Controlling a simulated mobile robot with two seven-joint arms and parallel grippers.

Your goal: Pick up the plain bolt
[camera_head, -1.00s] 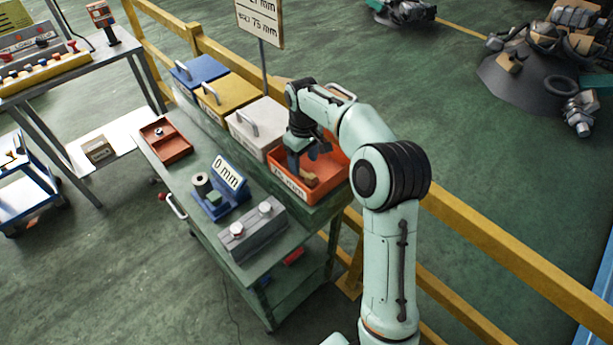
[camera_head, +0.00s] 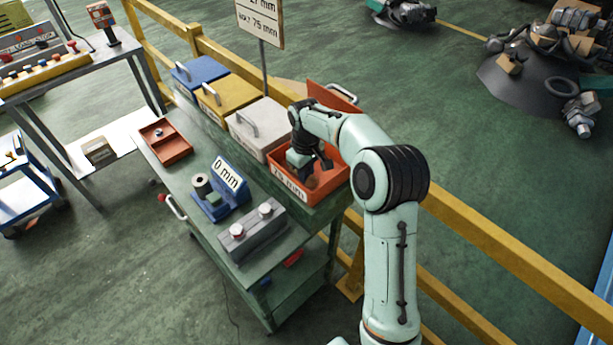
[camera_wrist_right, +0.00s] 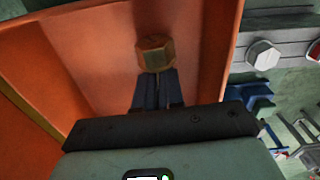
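A brass-coloured hex bolt (camera_wrist_right: 154,53) is inside the open orange bin labelled 75 mm (camera_head: 289,186). In the right wrist view its head shows just beyond my fingertips, and the shank is hidden. My right gripper (camera_wrist_right: 156,88) reaches down into this bin. Its two dark fingers are close together at the bolt, just behind the head, and look shut on it. In the head view my right gripper (camera_head: 312,172) hides most of the bolt. I cannot tell whether the bolt is clear of the bin floor. My left gripper is not in view.
Closed white (camera_head: 262,127), yellow (camera_head: 229,98) and blue (camera_head: 200,73) bins stand in a row to the left. A gauge marked 0 mm (camera_head: 229,173), a grey block with two bolt heads (camera_head: 252,232) and a red tray (camera_head: 170,152) share the green cart. A yellow rail runs behind.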

